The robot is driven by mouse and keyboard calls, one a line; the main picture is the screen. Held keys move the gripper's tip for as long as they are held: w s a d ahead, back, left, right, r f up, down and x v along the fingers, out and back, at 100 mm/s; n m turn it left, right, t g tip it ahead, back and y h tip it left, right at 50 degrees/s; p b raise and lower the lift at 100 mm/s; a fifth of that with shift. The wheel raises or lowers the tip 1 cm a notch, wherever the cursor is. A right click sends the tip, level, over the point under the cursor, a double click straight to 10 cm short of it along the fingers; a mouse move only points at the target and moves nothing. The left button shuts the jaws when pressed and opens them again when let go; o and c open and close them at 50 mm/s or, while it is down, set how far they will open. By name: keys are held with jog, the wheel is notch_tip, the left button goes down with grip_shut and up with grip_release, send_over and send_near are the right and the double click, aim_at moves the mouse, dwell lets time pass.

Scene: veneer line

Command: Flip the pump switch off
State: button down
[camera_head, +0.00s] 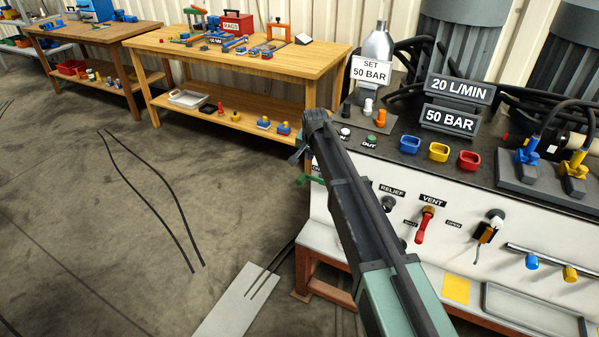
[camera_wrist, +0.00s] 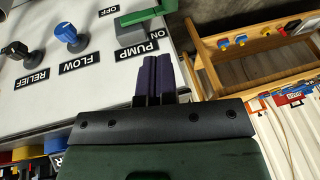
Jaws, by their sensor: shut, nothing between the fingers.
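The pump switch has a green lever (camera_wrist: 150,13) on a grey base (camera_wrist: 130,31), between the OFF and ON labels and by the PUMP label (camera_wrist: 137,51) in the wrist view. The green lever (camera_head: 310,180) also shows at the left end of the panel in the head view, partly behind my arm. My gripper (camera_wrist: 154,60) has its purple fingers shut and empty. The fingertips appear close to the switch base; contact cannot be told.
The blue flow knob (camera_wrist: 68,33) and black relief knob (camera_wrist: 17,51) sit beside the switch on the white panel. A red vent lever (camera_head: 422,228) is further right in the head view. A wooden bench (camera_head: 290,60) stands behind; the floor to the left is largely clear.

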jog(key=b, duration=1.1)
send_near(303, 178)
notch_tip(303, 178, down, 5)
jog(key=w+d, duration=0.2)
jog(key=shift+w+a+f+b, duration=0.1)
jog(key=shift+a+f+b, duration=0.3)
jog(key=shift+a+b, duration=0.15)
jog(key=shift+w+a+f+b, duration=0.1)
jog(key=shift+a+f+b, duration=0.3)
jog(key=shift+a, duration=0.2)
jog(key=shift+r, duration=0.1)
